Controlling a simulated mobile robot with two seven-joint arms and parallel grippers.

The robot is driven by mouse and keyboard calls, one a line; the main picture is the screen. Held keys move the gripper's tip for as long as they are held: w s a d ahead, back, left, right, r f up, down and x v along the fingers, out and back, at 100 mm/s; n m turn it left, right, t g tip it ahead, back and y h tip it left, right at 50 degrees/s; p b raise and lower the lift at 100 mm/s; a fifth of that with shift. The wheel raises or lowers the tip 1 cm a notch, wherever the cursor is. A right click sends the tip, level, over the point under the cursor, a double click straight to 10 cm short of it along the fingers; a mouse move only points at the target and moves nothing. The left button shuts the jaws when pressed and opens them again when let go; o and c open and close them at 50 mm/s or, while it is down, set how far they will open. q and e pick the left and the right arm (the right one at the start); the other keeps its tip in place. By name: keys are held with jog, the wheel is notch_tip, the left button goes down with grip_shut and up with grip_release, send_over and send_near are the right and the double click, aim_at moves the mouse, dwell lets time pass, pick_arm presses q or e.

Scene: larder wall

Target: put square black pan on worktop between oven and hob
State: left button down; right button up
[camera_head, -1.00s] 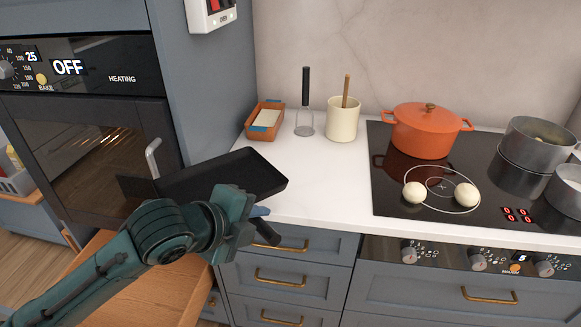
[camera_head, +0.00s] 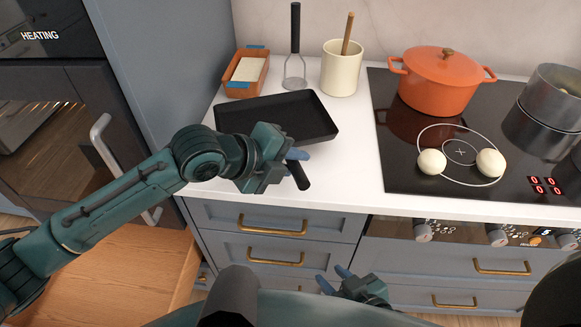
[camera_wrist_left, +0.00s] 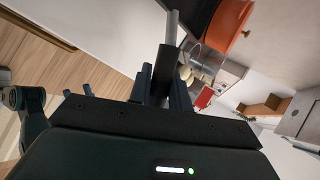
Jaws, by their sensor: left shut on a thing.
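The square black pan (camera_head: 285,115) is over the white worktop (camera_head: 345,170) between the oven (camera_head: 55,110) and the hob (camera_head: 400,165). My left gripper (camera_head: 292,160) is shut on its handle (camera_head: 299,176), which points towards the front edge. The pan looks level and close to the surface; I cannot tell whether it touches. In the left wrist view a dark bar, seemingly the handle (camera_wrist_left: 163,75), stands between the fingers. My right gripper (camera_head: 335,280) is low, in front of the drawers, with its fingertips apart and nothing between them.
An orange loaf tin (camera_head: 230,88), a masher (camera_head: 295,60) and a cream utensil pot (camera_head: 341,70) stand behind the pan. An orange casserole (camera_head: 440,85), grey pots (camera_head: 548,115) and two pale round things (camera_head: 431,161) are on the hob. Bare worktop lies right of the pan.

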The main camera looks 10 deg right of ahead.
pick_arm(q)
jog(key=shift+f, duration=0.65)
notch_tip(320, 180, down, 3)
jog(key=shift+f, duration=0.1)
jog(key=shift+w, duration=0.1)
jog(key=c, duration=1.6)
grip_release()
jog(key=shift+f, duration=0.1)
